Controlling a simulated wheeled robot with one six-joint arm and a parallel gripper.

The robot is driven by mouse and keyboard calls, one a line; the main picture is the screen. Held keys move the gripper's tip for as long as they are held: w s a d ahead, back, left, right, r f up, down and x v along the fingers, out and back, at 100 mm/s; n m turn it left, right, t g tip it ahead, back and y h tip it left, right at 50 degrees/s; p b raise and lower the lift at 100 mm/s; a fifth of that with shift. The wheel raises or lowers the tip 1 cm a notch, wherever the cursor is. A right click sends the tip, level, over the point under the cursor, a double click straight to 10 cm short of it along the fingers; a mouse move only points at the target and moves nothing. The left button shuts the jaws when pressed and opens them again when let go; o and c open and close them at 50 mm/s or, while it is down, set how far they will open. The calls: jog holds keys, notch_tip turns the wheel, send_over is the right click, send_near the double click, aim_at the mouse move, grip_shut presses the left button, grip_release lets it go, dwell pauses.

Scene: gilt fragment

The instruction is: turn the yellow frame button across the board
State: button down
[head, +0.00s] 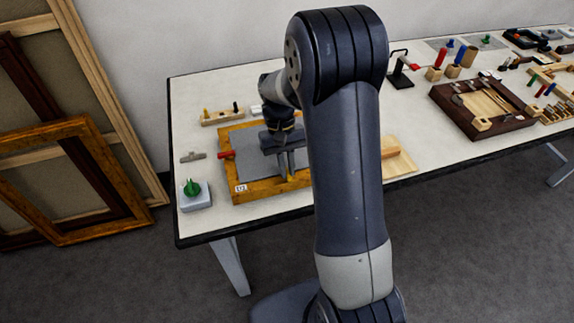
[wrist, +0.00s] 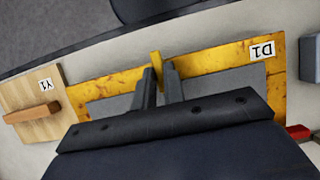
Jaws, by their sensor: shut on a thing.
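A gilt frame labelled D1 (head: 232,196) lies flat on the table with a grey board (head: 255,158) inside it. The frame also shows in the wrist view (wrist: 215,62). The yellow frame button (wrist: 156,60) stands at the frame's near rail in the wrist view, upright between my fingertips. My gripper (wrist: 158,72) is shut on this button, seen from above. In the head view my gripper (head: 290,168) is over the right part of the frame, and my arm hides the frame's right side and the yellow button. A red button (head: 227,155) is on the left rail.
A grey block with a green knob (head: 194,198) stands left of the frame. A wooden board labelled Y1 (wrist: 40,75) with a bar lies on its other side. A pegged wooden rack (head: 222,117) is behind. A dark frame (head: 450,110) and tools fill the table's right.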

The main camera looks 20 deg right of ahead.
dwell(0.3)
jog(key=c, duration=1.5)
grip_release()
jog(key=v, duration=1.1)
jog(key=shift+b, duration=0.4)
jog(key=shift+s, duration=0.1)
jog(key=x, duration=1.1)
jog(key=shift+p, duration=0.4)
